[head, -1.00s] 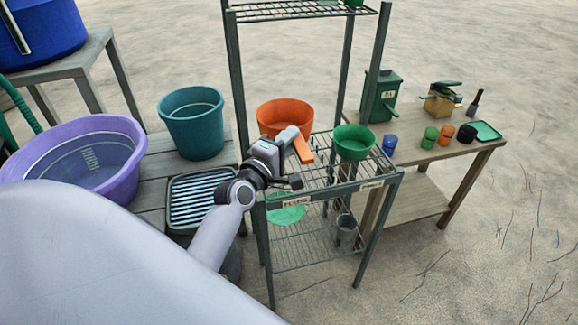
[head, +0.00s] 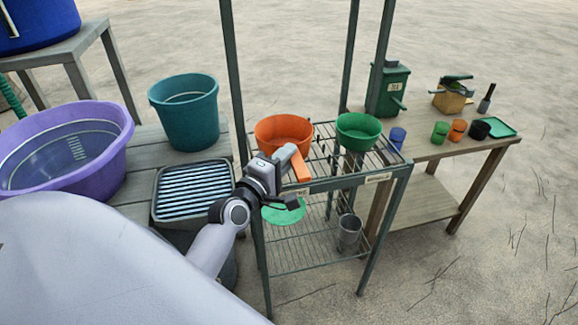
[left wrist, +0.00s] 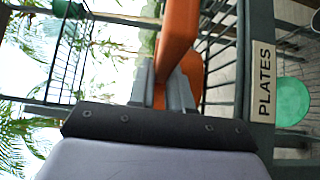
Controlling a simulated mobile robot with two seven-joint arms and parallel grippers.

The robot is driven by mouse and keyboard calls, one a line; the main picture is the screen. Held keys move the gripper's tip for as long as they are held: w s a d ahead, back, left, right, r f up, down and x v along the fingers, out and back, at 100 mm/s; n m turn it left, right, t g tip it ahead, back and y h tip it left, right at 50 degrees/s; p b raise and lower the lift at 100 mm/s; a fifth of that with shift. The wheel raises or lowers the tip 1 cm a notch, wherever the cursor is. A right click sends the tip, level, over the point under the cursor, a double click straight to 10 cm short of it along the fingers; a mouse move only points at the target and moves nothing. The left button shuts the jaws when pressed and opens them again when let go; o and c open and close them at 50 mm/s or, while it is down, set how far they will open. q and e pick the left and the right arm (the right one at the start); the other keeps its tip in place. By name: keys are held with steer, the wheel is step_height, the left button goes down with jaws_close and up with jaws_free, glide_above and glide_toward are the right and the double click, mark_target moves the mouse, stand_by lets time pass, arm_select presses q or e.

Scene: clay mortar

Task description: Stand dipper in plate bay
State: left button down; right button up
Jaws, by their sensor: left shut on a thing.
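The orange dipper, with its round bowl (head: 283,131) and flat handle, is at the left bay of the rack's middle shelf. My left gripper (head: 287,158) is shut on the handle (head: 299,167); the left wrist view shows the fingers (left wrist: 168,88) closed around the orange handle (left wrist: 178,35). I cannot tell whether the bowl touches the shelf. A "PLATES" label (left wrist: 262,82) is on the rack's front rail beside the gripper. The arm hides part of the bay's front. My right gripper is not in view.
A green bowl (head: 358,129) stands in the right bay. A green plate (head: 284,212) and metal cup (head: 349,232) are on the lower shelf. Rack posts (head: 237,90) rise close by. A teal bucket (head: 188,118) and purple tub (head: 65,160) stand left.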

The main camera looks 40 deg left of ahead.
arm_select(q)
steer(key=shift+f, duration=0.2)
steer(key=c, duration=1.1)
jaws_free()
steer(key=shift+o, duration=0.2)
steer(key=shift+s, duration=0.1)
steer(key=s, duration=1.2)
steer(key=s+d+f+m+g+h, duration=0.1)
steer(key=s+d+f+m+g, duration=0.3)
steer(key=f+m, duration=0.6)
steer(key=s+d+f+m+g+h, duration=0.2)
steer(key=s+d+f+m, duration=0.3)
steer(key=d+f+m, duration=0.4)
step_height(320, 180, down, 2)
steer(key=shift+d+m+g+b, duration=0.3)
steer(key=shift+m+g+b, duration=0.05)
steer(key=shift+m+g, duration=0.6)
